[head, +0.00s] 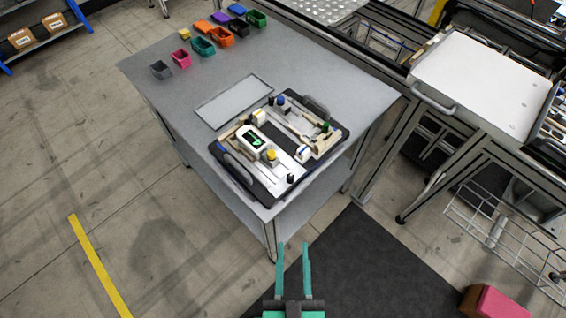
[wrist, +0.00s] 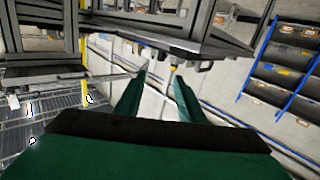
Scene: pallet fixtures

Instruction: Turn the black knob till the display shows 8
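A white box with a dark display (head: 253,139) and a green mark on it sits on the pallet fixture (head: 240,175) on the grey table; I cannot read the mark surely as a number. A small black knob-like piece (head: 290,179) stands at the fixture's front corner. Other small dark pieces stand at its back, so I cannot tell surely which is the black knob. My gripper (head: 293,246) is open and empty, in front of the table and apart from the fixture. In the wrist view my gripper (wrist: 160,78) points away from the fixture, with nothing between its fingers.
A grey flat plate (head: 234,101) lies behind the fixture on the table (head: 160,87). Several coloured bins, such as an orange one (head: 221,37), stand at the table's back. A white-topped cart (head: 480,75) stands to the right. A red box (head: 495,303) is at lower right.

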